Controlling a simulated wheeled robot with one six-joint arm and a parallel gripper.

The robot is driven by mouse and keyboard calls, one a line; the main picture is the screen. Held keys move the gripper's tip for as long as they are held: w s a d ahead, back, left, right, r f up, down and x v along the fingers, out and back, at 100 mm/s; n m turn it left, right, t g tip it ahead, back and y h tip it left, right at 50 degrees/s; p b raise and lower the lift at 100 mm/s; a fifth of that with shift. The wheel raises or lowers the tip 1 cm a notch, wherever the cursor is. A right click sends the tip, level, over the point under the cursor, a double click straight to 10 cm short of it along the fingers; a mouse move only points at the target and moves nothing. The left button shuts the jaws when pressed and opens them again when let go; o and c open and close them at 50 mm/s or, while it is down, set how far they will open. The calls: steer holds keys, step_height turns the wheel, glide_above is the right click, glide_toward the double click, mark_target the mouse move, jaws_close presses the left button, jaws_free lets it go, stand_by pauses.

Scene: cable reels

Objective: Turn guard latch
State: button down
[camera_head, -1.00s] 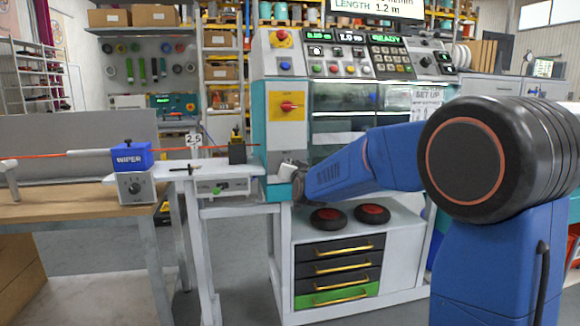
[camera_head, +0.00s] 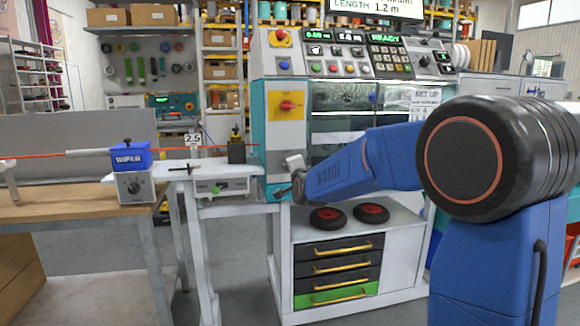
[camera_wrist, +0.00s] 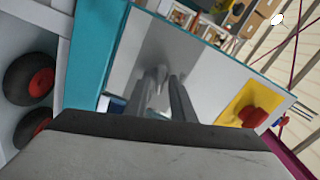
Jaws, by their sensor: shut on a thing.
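My gripper (camera_head: 283,192) is at the front of the machine, low beside its teal frame. In the wrist view its two dark fingers (camera_wrist: 168,88) reach toward a grey panel and are close together. They are shut on a small part, which I take to be the guard latch; the fingers hide nearly all of it, so its angle cannot be told. The machine's clear guard window (camera_head: 345,97) is to the upper right of my gripper in the head view.
A yellow plate with a red rotary switch (camera_head: 291,105) is above my gripper; it shows right in the wrist view (camera_wrist: 252,117). Two black wheels with red hubs (camera_head: 328,217) lie on the cabinet below. A bench with a blue wiper box (camera_head: 131,157) stands left.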

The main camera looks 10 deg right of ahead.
steer(key=shift+f+m, duration=0.1)
steer(key=shift+m, duration=1.5)
steer(key=c, duration=1.8)
jaws_free()
steer(key=shift+d, duration=0.1)
steer(key=shift+c, duration=0.2)
steer(key=s, duration=1.7)
steer(key=shift+s, duration=0.25)
